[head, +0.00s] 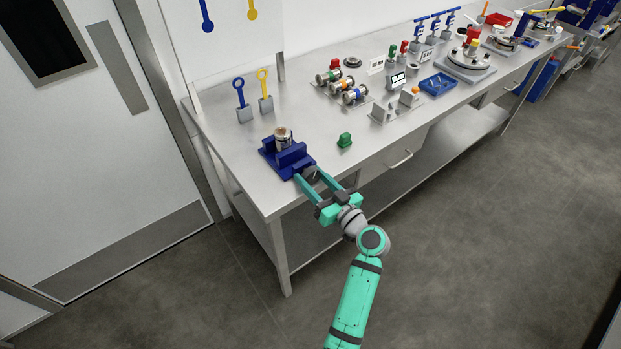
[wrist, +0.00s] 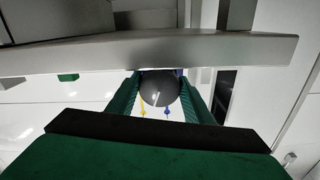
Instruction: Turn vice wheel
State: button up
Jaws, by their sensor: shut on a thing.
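The blue vice (head: 287,158) stands on the near left corner of the steel bench, with a metal cylinder (head: 283,139) upright in its jaws. The dark grey round vice wheel (head: 310,174) is at the vice's front, near the bench edge. My gripper (head: 311,176) reaches it from the front, with one finger on each side. In the wrist view the wheel (wrist: 160,88) sits between the two green fingers, which are shut on it. The far side of the wheel and the vice's screw are hidden.
The steel bench's front edge (wrist: 160,52) runs close to my fingers. Floor in front of the bench is clear.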

jog(key=shift+m, duration=0.3)
jog(key=o, duration=1)
jog(key=shift+o, duration=0.2)
jog(key=v, duration=1)
jog(key=shift+s+d, duration=0.2)
jog(key=shift+s, duration=0.15)
